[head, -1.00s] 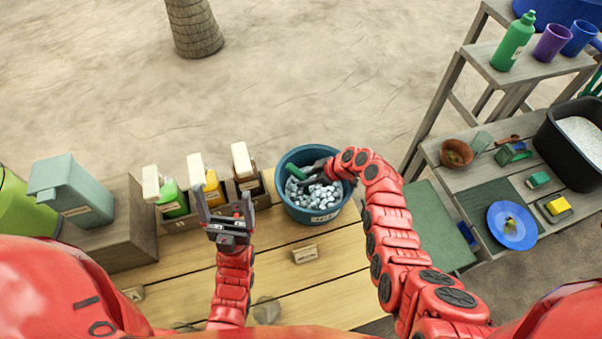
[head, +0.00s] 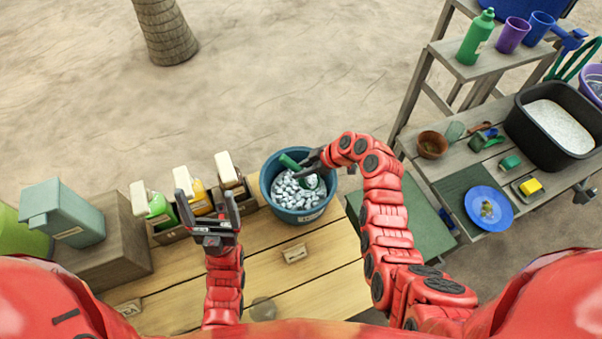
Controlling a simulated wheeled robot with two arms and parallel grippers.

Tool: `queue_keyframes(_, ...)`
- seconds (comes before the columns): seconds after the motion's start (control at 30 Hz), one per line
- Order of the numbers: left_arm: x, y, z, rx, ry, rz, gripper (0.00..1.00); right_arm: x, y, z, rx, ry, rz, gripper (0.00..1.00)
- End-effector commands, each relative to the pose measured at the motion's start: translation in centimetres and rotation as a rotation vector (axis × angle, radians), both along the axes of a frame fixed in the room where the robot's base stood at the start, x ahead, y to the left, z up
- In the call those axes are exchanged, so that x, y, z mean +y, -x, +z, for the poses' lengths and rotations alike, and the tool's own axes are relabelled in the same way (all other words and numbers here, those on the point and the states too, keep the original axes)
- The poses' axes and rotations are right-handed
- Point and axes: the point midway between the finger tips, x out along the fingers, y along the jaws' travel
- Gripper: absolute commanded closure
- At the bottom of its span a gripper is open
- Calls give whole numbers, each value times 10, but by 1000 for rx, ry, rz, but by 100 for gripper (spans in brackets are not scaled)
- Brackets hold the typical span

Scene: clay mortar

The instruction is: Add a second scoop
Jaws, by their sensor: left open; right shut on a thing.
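A blue bucket (head: 266,188) holds many grey-white pebbles (head: 287,192) and stands at the back edge of the wooden table. My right gripper (head: 309,167) is over the bucket, shut on a green scoop (head: 291,162). The scoop is tilted inside the bucket's rim; its handle shows, and pale pebbles seem to lie in or beside its bowl. My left gripper (head: 207,212) is open and empty, fingers pointing up, above the table in front of the bottle caddy.
A caddy with white-topped green and yellow bottles (head: 200,197) stands left of the bucket. A grey-green bin (head: 70,215) is farther left. The right shelf holds a black tub (head: 522,128) of white grains, a brown bowl (head: 432,145) and a blue plate (head: 489,207). The table front is mostly clear.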

Motion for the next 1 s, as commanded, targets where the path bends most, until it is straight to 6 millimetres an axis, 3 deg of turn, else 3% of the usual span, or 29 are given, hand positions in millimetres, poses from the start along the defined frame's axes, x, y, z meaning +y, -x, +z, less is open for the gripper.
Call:
queue_keyframes(0.27, 0, 0, 7, 0, 0, 0, 11, 0, 0, 36, -2, 0, -1, 100)
queue_keyframes(0.37, 0, 0, 21, 0, 0, 0, 11, 12, -3, 51, 23, 113, 8, 100)
queue_keyframes(0.47, 0, 0, 22, 0, 0, 0, 11, 18, -5, 58, 51, 217, 7, 100)
queue_keyframes(0.8, 0, 0, -4, 0, 0, 0, 11, 40, -11, 81, 143, 541, 3, 100)
queue_keyframes(1.0, 0, 0, -8, 0, 0, 0, 11, 42, -12, 89, 169, 615, -1, 100)
